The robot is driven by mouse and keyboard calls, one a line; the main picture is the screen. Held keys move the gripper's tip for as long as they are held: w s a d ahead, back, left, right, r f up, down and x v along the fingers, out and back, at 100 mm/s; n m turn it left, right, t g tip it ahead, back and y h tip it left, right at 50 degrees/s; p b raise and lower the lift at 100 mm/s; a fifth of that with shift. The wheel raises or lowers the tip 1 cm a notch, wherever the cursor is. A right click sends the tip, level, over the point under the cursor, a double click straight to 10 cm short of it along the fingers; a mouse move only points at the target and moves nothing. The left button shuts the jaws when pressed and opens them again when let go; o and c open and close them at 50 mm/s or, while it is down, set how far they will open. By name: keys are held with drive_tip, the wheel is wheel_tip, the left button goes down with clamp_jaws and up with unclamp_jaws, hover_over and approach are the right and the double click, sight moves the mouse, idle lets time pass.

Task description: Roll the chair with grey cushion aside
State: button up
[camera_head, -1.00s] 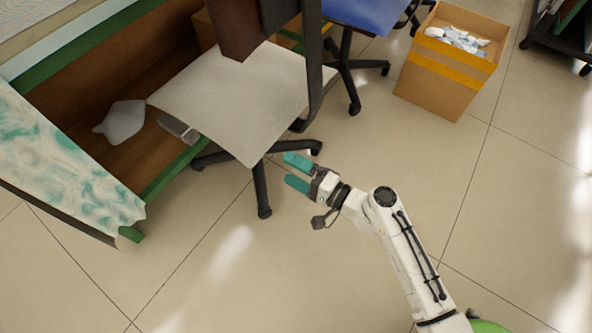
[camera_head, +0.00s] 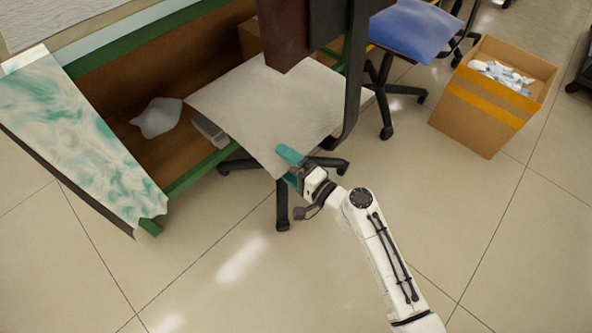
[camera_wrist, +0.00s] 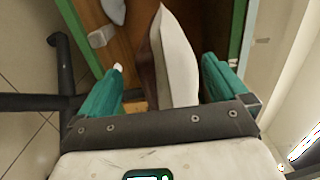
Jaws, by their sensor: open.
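The chair with grey cushion (camera_head: 262,105) stands in the middle of the head view, its pale seat partly in under the green-edged bench and its dark backrest rising at the top. Its black wheeled base (camera_head: 283,205) shows below. My gripper (camera_head: 286,168) is at the near corner of the cushion, with its teal fingers apart. In the wrist view the cushion edge (camera_wrist: 178,60) lies between the two open fingers (camera_wrist: 160,88), seen nearly edge-on. I cannot tell whether either finger touches it.
The bench (camera_head: 190,180) with brown shelf is at left, holding a grey-white bag (camera_head: 158,117). A blue-seated chair (camera_head: 415,32) and a cardboard box (camera_head: 490,100) with pale items stand behind right. The tiled floor in front and to the right is clear.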

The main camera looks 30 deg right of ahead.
drive_tip(key=shift+w, duration=0.15)
drive_tip(key=c, duration=1.7)
